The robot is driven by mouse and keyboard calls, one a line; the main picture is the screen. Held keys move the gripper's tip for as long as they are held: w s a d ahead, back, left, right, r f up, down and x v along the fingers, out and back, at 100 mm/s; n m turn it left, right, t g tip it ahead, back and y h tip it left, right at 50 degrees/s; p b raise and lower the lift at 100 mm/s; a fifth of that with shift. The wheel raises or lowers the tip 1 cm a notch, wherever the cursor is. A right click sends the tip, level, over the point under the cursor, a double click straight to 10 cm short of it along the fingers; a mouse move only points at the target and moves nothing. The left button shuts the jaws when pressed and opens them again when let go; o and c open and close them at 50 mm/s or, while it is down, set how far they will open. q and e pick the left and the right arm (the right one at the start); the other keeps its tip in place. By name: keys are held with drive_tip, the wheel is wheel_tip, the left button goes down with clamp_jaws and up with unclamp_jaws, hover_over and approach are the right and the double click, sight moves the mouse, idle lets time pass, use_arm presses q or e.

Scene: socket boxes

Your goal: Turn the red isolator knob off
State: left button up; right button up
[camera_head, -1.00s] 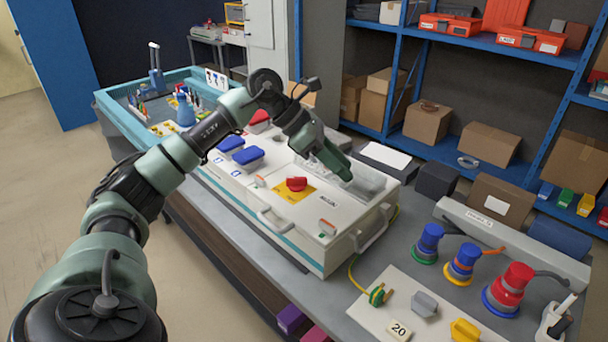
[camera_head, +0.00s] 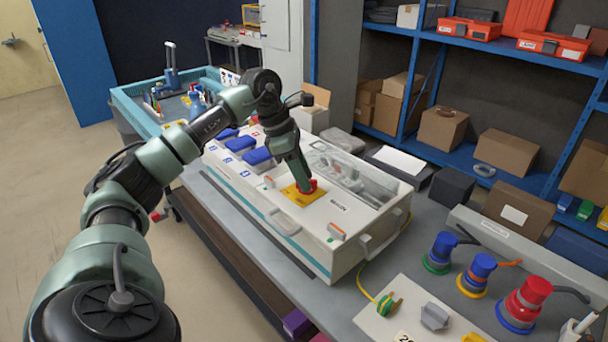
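The red isolator knob (camera_head: 307,187) sits on a yellow plate (camera_head: 292,194) on top of the white socket box (camera_head: 330,262). My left gripper (camera_head: 304,184) points down onto the knob from above, with its fingertips at or very near it. The gripper and arm cover part of the knob and plate. I cannot tell whether the fingers are closed on the knob. My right gripper is not in view.
Several blue socket covers (camera_head: 258,156) and a clear-lidded section (camera_head: 345,168) flank the knob on the box. Blue, yellow and red plugs (camera_head: 527,298) stand on the bench at right. Blue shelves (camera_head: 492,51) rise behind.

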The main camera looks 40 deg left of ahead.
use_arm(q)
clamp_jaws()
drive_tip(key=shift+n, duration=0.4)
drive_tip(key=n, duration=0.2)
drive_tip(key=n+t+y, duration=0.1)
drive_tip(key=shift+d+n+y, duration=0.15)
drive_tip(key=shift+n+y, duration=0.15)
drive_tip(key=shift+n, duration=0.1)
drive_tip(key=n, duration=0.2)
drive_tip(key=n+y, duration=0.1)
drive_tip(key=n, duration=0.1)
drive_tip(key=shift+d+t+y, duration=0.15)
drive_tip(key=shift+t+y, duration=0.15)
drive_tip(key=n+y, duration=0.1)
drive_tip(key=n, duration=0.4)
drive_tip(key=shift+d+r+y, duration=0.1)
drive_tip(key=shift+d+y, duration=0.05)
drive_tip(key=shift+y, duration=0.25)
drive_tip(key=n+g+y, duration=0.1)
drive_tip(key=n, duration=0.3)
drive_tip(key=shift+p, duration=0.4)
drive_tip(key=shift+n+y, duration=0.3)
